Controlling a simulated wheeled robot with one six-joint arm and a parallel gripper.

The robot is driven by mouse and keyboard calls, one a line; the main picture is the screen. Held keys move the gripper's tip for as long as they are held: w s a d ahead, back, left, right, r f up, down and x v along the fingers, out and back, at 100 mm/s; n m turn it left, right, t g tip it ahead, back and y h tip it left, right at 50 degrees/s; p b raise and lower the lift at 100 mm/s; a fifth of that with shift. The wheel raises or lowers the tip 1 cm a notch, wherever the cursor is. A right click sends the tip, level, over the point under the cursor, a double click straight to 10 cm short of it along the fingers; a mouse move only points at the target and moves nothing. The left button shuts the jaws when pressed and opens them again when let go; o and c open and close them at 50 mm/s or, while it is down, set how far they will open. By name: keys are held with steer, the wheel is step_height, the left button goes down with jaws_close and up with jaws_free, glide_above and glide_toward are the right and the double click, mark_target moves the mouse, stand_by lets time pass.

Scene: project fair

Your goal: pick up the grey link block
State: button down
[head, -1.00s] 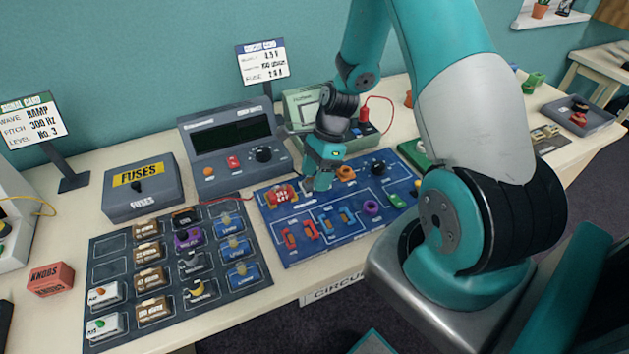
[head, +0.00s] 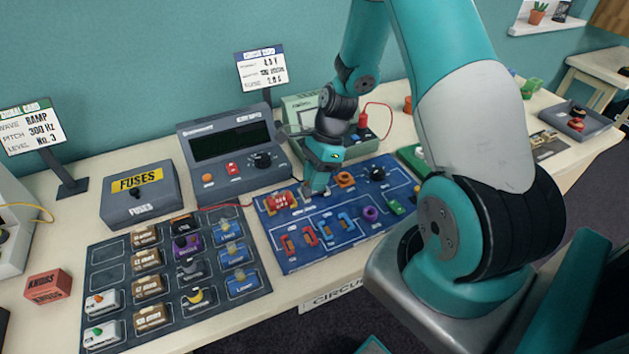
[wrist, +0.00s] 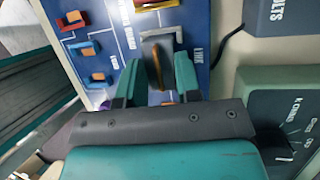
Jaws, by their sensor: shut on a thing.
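The grey link block (wrist: 151,48) is between my gripper's fingers in the wrist view, at the edge of the blue circuit board beside the printed word LINK. It looks like a grey arch with an orange-brown part in it. My gripper (wrist: 157,82) is shut on it, with one teal finger on each side. In the head view my gripper (head: 317,192) is low over the upper part of the blue circuit board (head: 335,252), and it hides the block there. I cannot tell whether the block is touching the board.
A red part (head: 279,200) sits just left of my gripper and an orange ring (head: 345,180) just right. Further red, blue, purple and green parts are on the board. A grey meter (head: 222,172) and a pale green box (head: 303,108) stand behind. A dark parts tray (head: 115,270) lies left.

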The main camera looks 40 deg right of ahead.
step_height(320, 180, up, 22)
steer(key=p, duration=0.4)
stand_by(0.5)
